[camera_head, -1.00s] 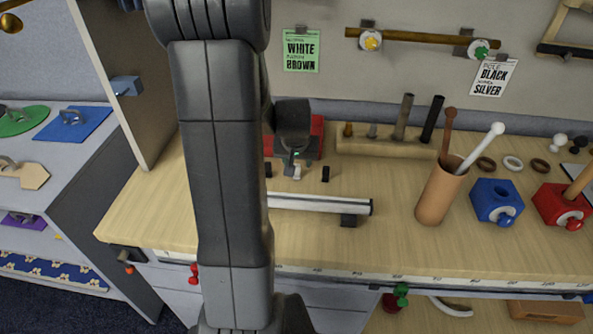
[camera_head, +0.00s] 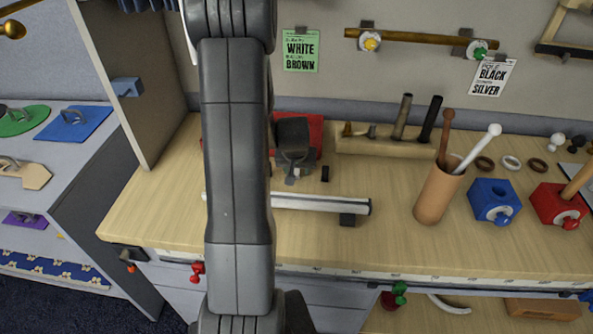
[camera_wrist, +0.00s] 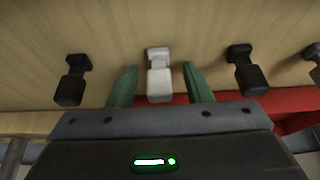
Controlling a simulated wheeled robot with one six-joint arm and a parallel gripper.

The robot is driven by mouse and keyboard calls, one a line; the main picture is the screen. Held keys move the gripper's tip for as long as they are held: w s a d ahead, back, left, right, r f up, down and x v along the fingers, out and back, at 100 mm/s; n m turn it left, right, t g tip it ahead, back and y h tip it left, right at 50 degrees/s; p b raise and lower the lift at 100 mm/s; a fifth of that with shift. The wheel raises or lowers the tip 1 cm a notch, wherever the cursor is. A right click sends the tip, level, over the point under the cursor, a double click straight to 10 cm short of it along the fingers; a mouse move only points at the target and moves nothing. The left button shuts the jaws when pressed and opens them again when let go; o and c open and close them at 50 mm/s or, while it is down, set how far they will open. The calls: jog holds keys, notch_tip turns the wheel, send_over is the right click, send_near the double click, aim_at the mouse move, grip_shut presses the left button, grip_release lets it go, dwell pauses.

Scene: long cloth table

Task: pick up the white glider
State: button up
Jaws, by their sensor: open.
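The white glider (camera_wrist: 159,82) is a small pale block with a narrower neck and a wider end, on the wood worktop in the wrist view. My gripper (camera_wrist: 160,76) is open, with one green finger on each side of the glider. A gap shows between the glider and each finger; I cannot tell how deep the fingers reach. In the head view my gripper (camera_head: 292,174) is low over the bench, and the glider is mostly hidden there. Black gliders stand left (camera_wrist: 71,82) and right (camera_wrist: 246,72) of the white one.
Another dark glider (camera_wrist: 314,60) is at the wrist view's right edge. A red object (camera_head: 313,128) lies behind my gripper. A white and black rail (camera_head: 320,203) lies in front. A wooden rack (camera_head: 385,146) and a brown cup (camera_head: 438,196) with rods stand to the right.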

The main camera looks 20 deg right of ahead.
grip_shut()
notch_tip(320, 180, up, 10)
jog(key=shift+r+b, duration=0.1)
jog(key=shift+b, duration=0.35)
jog(key=shift+f, duration=0.2)
dwell(0.3)
jog(key=shift+f+b, duration=4.25)
jog(key=shift+f, duration=0.65)
